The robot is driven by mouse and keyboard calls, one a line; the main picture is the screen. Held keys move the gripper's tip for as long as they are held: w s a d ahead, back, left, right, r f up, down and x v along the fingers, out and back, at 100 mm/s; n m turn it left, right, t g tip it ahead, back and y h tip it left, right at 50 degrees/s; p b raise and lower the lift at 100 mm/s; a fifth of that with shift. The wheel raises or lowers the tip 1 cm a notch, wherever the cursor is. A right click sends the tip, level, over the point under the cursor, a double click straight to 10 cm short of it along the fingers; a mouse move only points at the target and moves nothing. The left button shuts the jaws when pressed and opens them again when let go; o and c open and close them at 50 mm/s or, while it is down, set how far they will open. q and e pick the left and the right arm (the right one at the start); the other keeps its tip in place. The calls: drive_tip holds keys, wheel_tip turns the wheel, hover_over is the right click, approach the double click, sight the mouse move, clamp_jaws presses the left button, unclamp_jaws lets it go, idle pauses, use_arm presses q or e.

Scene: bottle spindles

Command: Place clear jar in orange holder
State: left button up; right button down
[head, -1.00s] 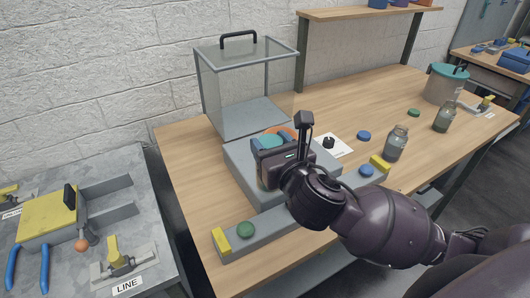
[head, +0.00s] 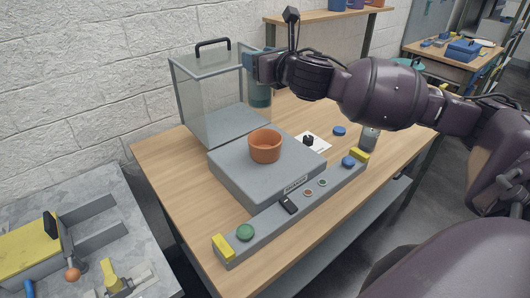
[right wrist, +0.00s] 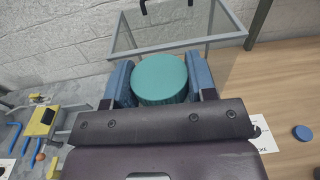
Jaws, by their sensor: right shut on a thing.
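The orange holder (head: 264,151) is a round open cup on the grey block (head: 232,171) in the middle of the bench. My right gripper (head: 261,68) is above and behind it in the head view, beside the clear box. It is shut on a jar (head: 260,97), which hangs upright and apart from the holder. The jar's body looks greenish and see-through. In the right wrist view its round teal top (right wrist: 160,78) sits between the two blue fingers of my right gripper (right wrist: 160,82). My left gripper is not in view.
A clear box (head: 205,90) with a black handle stands behind the block. A grey bar (head: 265,224) with buttons and yellow ends runs along the front. Another jar (head: 369,138) and blue discs (head: 339,131) are at the right, partly under my arm.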

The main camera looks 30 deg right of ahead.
sight(265, 104)
drive_tip(key=r, duration=0.1)
drive_tip(key=d+r, duration=0.2)
drive_tip(key=shift+w, duration=0.35)
wheel_tip(265, 104, down, 14)
drive_tip(key=shift+f+b, duration=0.15)
drive_tip(key=shift+b, duration=1.05)
drive_tip(key=shift+f, duration=0.65)
wheel_tip(265, 104, down, 4)
drive_tip(key=shift+b, duration=0.5)
